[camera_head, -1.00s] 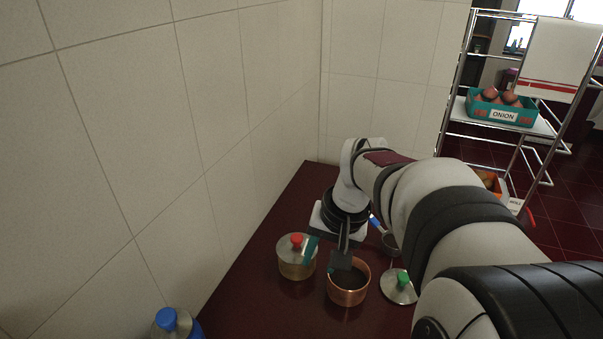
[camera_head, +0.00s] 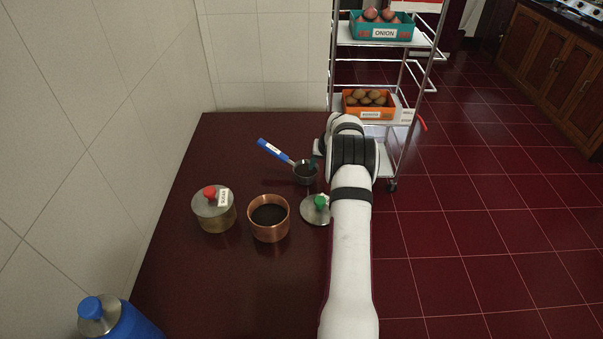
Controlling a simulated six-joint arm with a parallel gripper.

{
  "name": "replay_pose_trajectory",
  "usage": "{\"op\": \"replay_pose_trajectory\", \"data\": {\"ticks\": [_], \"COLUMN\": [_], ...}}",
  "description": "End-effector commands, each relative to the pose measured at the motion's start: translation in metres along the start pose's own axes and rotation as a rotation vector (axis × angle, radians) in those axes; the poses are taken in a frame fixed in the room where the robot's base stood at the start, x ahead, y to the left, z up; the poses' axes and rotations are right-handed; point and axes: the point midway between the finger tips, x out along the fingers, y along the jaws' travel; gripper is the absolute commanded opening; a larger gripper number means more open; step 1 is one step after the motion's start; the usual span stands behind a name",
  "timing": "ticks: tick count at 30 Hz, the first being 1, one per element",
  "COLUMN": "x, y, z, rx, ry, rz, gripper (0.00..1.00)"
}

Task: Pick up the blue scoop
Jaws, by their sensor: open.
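The blue scoop has a blue handle (camera_head: 272,150) and a dark metal cup (camera_head: 304,174). It rests on the dark red counter, its handle pointing up and left towards the wall. My gripper (camera_head: 314,163) is open at the right side of the scoop's cup, mostly hidden by my arm's wrist. A dark fingertip shows at the cup's rim. I cannot tell whether it touches the cup.
A copper pot (camera_head: 268,228) with dark contents, a red-knobbed lidded pot (camera_head: 214,211) and a green-knobbed lid (camera_head: 315,211) stand nearer. A blue-capped container (camera_head: 112,318) is at front left. A wire rack (camera_head: 398,62) with vegetable boxes stands beyond the counter (camera_head: 225,280).

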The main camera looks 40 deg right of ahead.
Motion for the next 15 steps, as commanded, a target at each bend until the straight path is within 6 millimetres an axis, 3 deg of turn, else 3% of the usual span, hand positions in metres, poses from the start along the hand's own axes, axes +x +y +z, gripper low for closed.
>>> {"op": "replay_pose_trajectory", "data": {"ticks": [4,11,15], "x": [0.025,0.029,0.029], "y": [-0.001,-0.001,-0.001], "z": [0.003,0.003,0.003], "rx": [-0.001,0.0,0.0], "ry": [0.0,0.0,0.0], "rz": [0.0,0.0,0.0], "gripper": [0.41,0.41,0.2]}}
